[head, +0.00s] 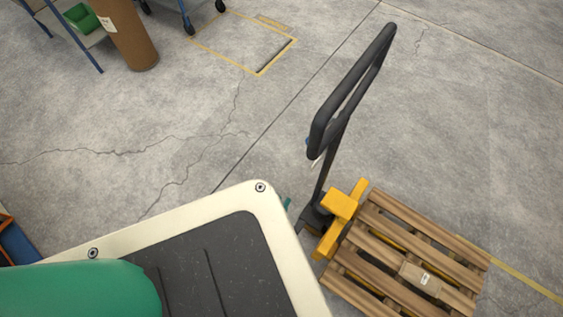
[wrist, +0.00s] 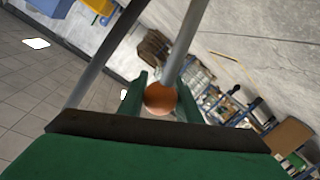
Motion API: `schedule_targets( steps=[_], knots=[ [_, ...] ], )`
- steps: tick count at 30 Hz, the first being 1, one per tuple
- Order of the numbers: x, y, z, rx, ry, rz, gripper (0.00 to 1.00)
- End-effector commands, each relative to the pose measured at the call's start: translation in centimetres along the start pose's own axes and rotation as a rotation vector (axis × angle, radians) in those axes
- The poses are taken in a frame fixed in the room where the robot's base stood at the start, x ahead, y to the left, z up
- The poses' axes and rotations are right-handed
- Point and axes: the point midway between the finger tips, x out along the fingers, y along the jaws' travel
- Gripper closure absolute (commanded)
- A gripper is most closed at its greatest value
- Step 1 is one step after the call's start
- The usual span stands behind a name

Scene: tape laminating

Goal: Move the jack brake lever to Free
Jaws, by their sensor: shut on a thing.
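The pallet jack stands in the head view with a tall dark loop handle (head: 350,90) and a yellow body (head: 341,204). In the wrist view, my gripper (wrist: 162,94) has its two green fingers shut on an orange ball knob (wrist: 159,99). The knob looks like the end of the jack's brake lever; the lever's shaft and any Free marking cannot be made out. A grey bar (wrist: 187,40) of what looks like the handle rises right behind the knob. In the head view the knob and the fingers are hidden.
A wooden pallet (head: 400,250) with a small carton (head: 422,277) lies on the jack. A brown cardboard roll (head: 127,35) and a bench with a green bin (head: 80,17) stand at upper left. Open concrete floor lies behind the handle.

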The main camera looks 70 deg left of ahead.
Motion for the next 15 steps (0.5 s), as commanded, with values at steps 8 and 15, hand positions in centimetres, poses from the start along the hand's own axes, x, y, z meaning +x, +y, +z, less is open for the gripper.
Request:
schedule_targets(
  steps=[8,15],
  knots=[
    [-0.11,-0.51,-0.05,-0.001,0.000,-0.014,0.51],
    [-0.54,-0.44,-0.04,0.000,-0.001,-0.011,0.51]
  ],
)
